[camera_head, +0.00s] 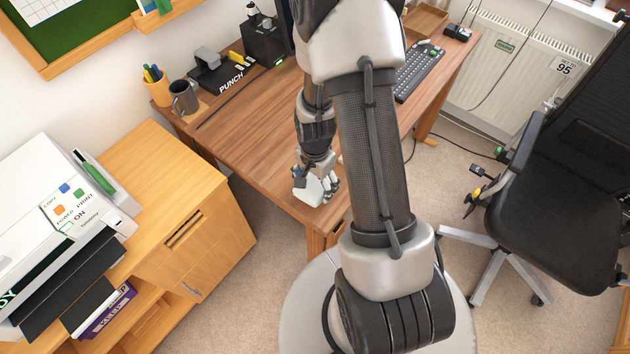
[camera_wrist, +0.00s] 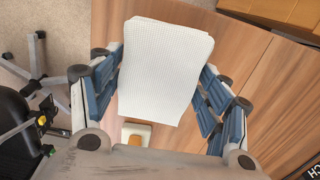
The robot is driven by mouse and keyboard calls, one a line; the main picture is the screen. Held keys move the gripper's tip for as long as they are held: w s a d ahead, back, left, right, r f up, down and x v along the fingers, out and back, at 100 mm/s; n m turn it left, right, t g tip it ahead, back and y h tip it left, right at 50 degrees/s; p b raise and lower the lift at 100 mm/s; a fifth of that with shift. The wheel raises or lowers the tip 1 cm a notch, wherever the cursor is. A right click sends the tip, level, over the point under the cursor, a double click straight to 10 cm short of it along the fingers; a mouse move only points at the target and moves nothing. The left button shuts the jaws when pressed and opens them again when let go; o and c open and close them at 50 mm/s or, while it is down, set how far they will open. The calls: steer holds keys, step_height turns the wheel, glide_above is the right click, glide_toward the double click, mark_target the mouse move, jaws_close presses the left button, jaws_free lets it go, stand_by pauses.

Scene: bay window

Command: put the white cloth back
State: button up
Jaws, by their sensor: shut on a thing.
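My gripper (camera_head: 316,180) hangs low over the near edge of the brown wooden desk (camera_head: 262,128). In the wrist view my gripper (camera_wrist: 163,72) is shut on a white, waffle-textured cloth (camera_wrist: 165,60), with a blue-padded finger on each side of it. The cloth (camera_head: 306,190) shows in the head view as a small pale patch, partly hidden by the fingers. I cannot tell whether its lower edge touches the desk.
A keyboard (camera_head: 419,72) lies at the right. A wooden cabinet (camera_head: 180,200) with a printer is left, an office chair (camera_head: 545,185) right.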

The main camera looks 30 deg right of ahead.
steer(key=shift+f+b, duration=1.4)
steer(key=shift+f, duration=0.55)
steer(key=shift+f, duration=0.3)
steer(key=o, duration=1.6)
steer(key=shift+r, duration=0.15)
step_height(320, 180, up, 12)
steer(key=shift+f, duration=0.1)
